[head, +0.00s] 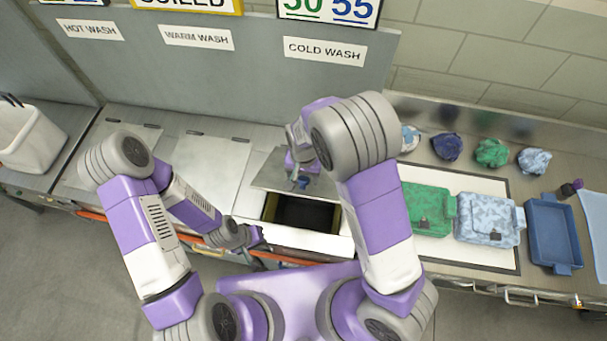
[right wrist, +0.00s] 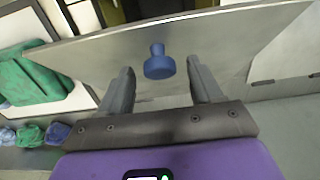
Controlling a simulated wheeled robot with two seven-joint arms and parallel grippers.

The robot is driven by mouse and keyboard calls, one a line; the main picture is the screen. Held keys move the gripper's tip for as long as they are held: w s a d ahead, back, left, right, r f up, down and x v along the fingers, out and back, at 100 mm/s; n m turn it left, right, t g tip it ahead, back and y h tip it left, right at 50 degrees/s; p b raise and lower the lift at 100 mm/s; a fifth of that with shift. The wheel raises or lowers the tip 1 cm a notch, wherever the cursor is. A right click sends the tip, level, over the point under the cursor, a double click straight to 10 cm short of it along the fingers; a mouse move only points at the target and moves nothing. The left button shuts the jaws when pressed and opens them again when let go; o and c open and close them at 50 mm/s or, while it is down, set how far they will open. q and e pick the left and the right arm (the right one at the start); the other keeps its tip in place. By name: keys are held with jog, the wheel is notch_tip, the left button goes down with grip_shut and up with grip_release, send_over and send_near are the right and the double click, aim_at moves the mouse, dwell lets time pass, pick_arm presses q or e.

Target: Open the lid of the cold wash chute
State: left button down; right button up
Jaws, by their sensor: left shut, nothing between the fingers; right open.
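The cold wash chute lid (head: 268,174) is a grey metal panel under the COLD WASH label (head: 324,51). It stands raised and tilted, with the dark chute opening (head: 300,213) showing in front of it. A blue knob (right wrist: 158,66) sits on the lid's face. My right gripper (head: 301,172) is at the lid. In the right wrist view its open fingers lie either side of the knob with gaps, not gripping it. My left gripper (head: 257,236) is shut and empty, low by the counter's front edge, left of the opening.
Flat lids of the hot wash (head: 118,150) and warm wash (head: 207,170) chutes lie to the left. A white bin (head: 32,140) stands at far left.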

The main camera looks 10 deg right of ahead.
jog(key=shift+f, duration=0.15)
grip_shut()
jog(key=w+d+r+g+y, duration=0.1)
jog(key=w+d+r+g, duration=0.1)
jog(key=w+r, duration=0.2)
jog(key=w+d+r+g, duration=0.2)
jog(key=w+r+g, duration=0.1)
jog(key=w, duration=0.5)
jog(key=shift+w+r+y, duration=0.3)
jog(key=shift+r+y, duration=0.1)
jog(key=shift+r, duration=0.05)
dwell(0.5)
grip_release()
jog(key=shift+r, duration=0.1)
notch_tip(320, 180, up, 10)
dwell(0.6)
